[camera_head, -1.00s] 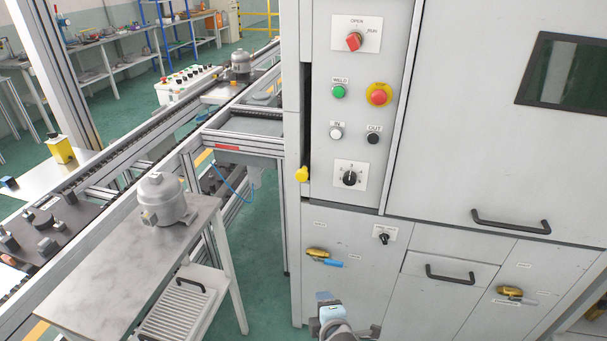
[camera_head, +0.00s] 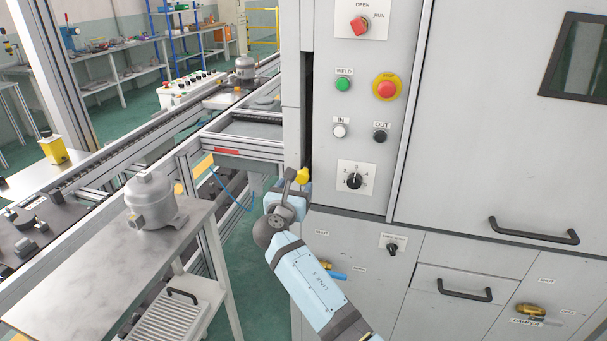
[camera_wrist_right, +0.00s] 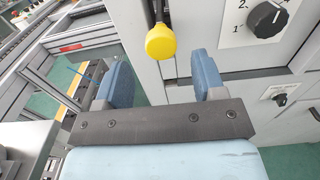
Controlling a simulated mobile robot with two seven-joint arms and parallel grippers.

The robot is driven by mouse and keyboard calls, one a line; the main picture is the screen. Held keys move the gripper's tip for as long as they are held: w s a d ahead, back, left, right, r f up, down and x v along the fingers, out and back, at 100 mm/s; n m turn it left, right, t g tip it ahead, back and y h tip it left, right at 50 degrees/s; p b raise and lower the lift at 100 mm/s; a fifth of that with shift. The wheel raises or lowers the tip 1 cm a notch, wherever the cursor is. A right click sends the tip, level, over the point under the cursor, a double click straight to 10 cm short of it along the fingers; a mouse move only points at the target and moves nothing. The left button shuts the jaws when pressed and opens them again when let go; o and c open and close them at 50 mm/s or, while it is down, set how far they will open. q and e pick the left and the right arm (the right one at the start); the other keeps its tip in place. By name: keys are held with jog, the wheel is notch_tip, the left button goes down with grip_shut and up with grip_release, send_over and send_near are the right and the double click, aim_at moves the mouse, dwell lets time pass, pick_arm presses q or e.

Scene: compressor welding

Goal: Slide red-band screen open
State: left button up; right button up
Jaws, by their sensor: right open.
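A yellow knob (camera_head: 301,176) on a dark stem sticks out of the dark vertical slot at the left edge of the grey cabinet. It also shows in the right wrist view (camera_wrist_right: 162,42). My right gripper (camera_head: 295,190) is at the knob, with its blue fingers apart. In the right wrist view the knob lies between the two fingers (camera_wrist_right: 160,78), a little beyond their tips, and neither finger visibly touches it. A red strip (camera_head: 227,151) is on the metal frame left of the slot. I cannot make out a screen with a red band. My left gripper is out of view.
The control panel with an emergency stop (camera_head: 386,89) and a rotary dial (camera_head: 354,181) is right of the slot. A steel table (camera_head: 110,255) with a grey compressor (camera_head: 152,201) stands at left. The cabinet's black door handle (camera_head: 520,231) is at right.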

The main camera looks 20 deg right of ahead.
aim_at(301, 178)
jog(key=x, duration=0.6)
jog(key=shift+w+d, duration=0.55)
jog(key=shift+w, duration=0.2)
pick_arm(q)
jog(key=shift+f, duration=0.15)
pick_arm(e)
jog(key=shift+c, duration=0.4)
